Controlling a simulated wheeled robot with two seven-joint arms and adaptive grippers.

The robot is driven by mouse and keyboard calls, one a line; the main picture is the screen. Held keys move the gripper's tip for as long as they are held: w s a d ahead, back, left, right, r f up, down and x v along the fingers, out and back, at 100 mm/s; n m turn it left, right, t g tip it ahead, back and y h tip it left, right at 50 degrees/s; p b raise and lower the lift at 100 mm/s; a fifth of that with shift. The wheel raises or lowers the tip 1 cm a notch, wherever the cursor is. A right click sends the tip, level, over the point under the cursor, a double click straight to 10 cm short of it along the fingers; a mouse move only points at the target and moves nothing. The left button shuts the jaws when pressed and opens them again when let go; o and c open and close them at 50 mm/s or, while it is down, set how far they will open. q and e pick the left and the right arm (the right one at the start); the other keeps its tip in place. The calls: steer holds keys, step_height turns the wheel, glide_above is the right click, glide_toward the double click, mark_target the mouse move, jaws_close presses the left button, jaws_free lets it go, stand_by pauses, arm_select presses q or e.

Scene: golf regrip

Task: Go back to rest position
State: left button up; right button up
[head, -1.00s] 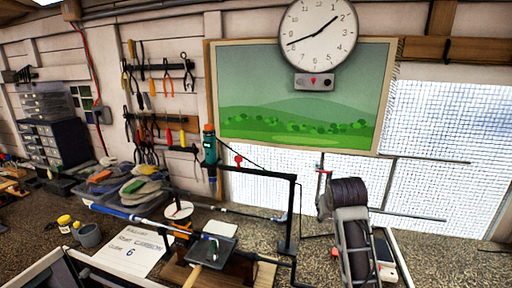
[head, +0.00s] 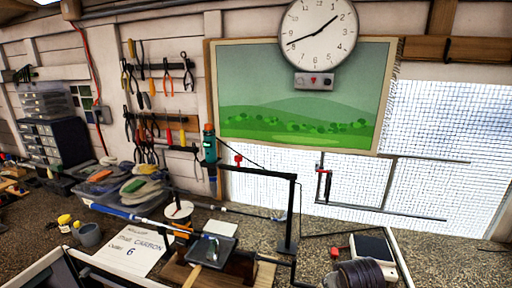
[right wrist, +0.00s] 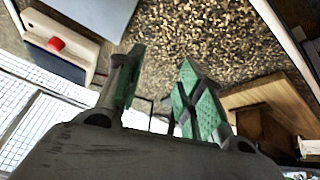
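My right gripper (right wrist: 160,62) shows in the right wrist view with its two green-padded fingers apart and nothing between them. In the head view only a dark, rounded part of my right arm shows at the bottom edge, and its fingers are not visible. My left gripper is not in view. A golf club with a blue and white grip (head: 122,214) lies at a slant over the bench in the head view, left of my right arm. Its far end is hard to make out among the parts around a dark tray (head: 212,250).
A black stand (head: 291,215) rises mid-bench. A pale box (head: 372,250) with a red part lies at right; it also shows in the right wrist view (right wrist: 62,52). A bin of grips (head: 125,190), a yellow-lidded jar (head: 64,222) and a paper sheet (head: 135,248) are at left.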

steer(key=shift+s+a+f+n+g+y, duration=0.45)
steer(key=shift+s+f, duration=1.65)
steer(key=shift+s, duration=2.35)
steer(key=shift+s+a+f+n+g+y, duration=0.2)
steer(key=shift+s+f+g, duration=0.45)
steer(key=shift+s+f, duration=2.6)
steer(key=s+f+g+b, duration=0.1)
steer(key=s+f, duration=0.1)
steer(key=f, duration=1.5)
steer(key=s+f+b, duration=0.1)
steer(key=s+f, duration=0.2)
steer(key=f, duration=1.3)
steer(key=s+d+f+b, duration=0.1)
steer(key=s+d+f, duration=0.1)
steer(key=s+f, duration=0.8)
steer(key=s+d+f+g+b, duration=0.1)
steer(key=s+d+f, duration=0.1)
steer(key=s+f, duration=0.9)
steer(key=shift+s+f+g, duration=0.3)
steer(key=shift+s, duration=0.25)
steer(key=shift+n, duration=0.25)
